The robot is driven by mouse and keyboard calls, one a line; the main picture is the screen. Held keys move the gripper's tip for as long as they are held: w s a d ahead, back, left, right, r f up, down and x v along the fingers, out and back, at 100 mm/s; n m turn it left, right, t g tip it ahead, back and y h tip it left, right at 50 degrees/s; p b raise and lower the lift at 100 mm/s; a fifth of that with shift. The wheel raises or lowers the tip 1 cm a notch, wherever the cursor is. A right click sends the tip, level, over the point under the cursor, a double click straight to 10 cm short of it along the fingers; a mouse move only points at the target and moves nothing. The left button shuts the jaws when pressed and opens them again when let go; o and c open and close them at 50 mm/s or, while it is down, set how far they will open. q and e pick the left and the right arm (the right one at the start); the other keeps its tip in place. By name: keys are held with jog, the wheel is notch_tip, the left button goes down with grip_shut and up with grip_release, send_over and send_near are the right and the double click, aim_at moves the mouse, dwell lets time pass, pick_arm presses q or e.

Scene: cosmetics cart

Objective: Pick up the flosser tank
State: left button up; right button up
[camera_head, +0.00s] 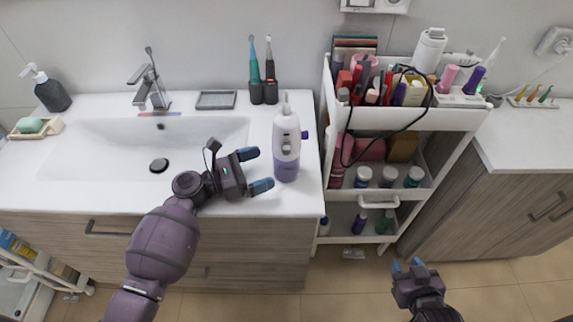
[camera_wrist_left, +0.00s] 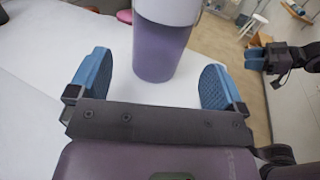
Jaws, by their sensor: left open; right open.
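The flosser tank (camera_head: 287,168) is the purple lower part of a white water flosser (camera_head: 286,130) standing upright near the right end of the white sink counter. My left gripper (camera_head: 255,170) is open just left of the tank, its blue fingers pointing at it. In the left wrist view, the tank (camera_wrist_left: 160,50) stands beyond and between the two open fingers (camera_wrist_left: 156,82), and the flosser's top is cut off. My right gripper (camera_head: 406,265) is open and empty, low in front of the cart; it also shows at the right of the left wrist view (camera_wrist_left: 262,58).
A white cart (camera_head: 332,125) full of cosmetics stands right of the counter. Toothbrushes in a dark holder (camera_head: 264,92) and a grey tray (camera_head: 216,100) are behind the flosser. The sink basin (camera_head: 110,145) is to the left. The counter around the tank is clear.

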aim_at(274, 163)
pick_arm(q)
jog(key=shift+x, duration=3.1)
jog(key=shift+c, duration=0.5)
jog(key=c, duration=0.9)
